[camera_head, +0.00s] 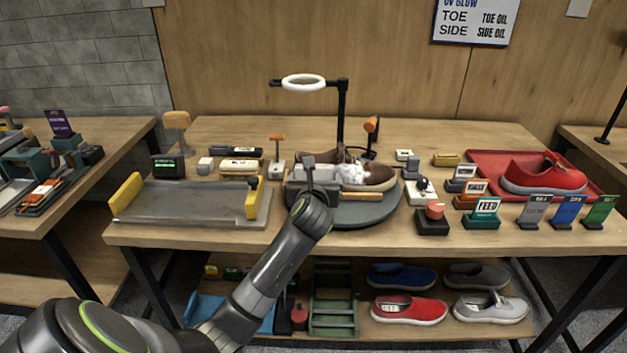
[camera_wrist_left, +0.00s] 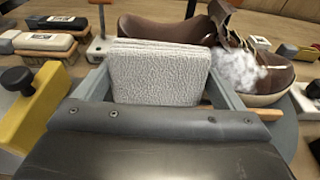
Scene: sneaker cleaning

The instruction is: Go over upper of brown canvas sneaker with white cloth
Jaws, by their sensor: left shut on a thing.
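The brown canvas sneaker (camera_head: 377,178) sits on a dark round turntable (camera_head: 365,213) in the middle of the table. White foam (camera_head: 351,174) lies on its upper; the foam (camera_wrist_left: 240,70) also shows in the left wrist view, beside the sneaker's brown upper (camera_wrist_left: 165,30). My left gripper (camera_head: 310,184) is in front of the sneaker's left part. In the left wrist view its fingers (camera_wrist_left: 160,88) are shut on the white cloth (camera_wrist_left: 158,75), a folded textured block. The cloth hides part of the sneaker; I cannot tell whether they touch. My right gripper is not in view.
A grey tray with yellow ends (camera_head: 190,203) lies to the left. A ring lamp (camera_head: 304,82) stands behind the turntable. A red tray (camera_head: 483,160) with a red shoe (camera_head: 543,174) is at right. Small labelled blocks and a red-topped item (camera_head: 433,213) stand right of the turntable.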

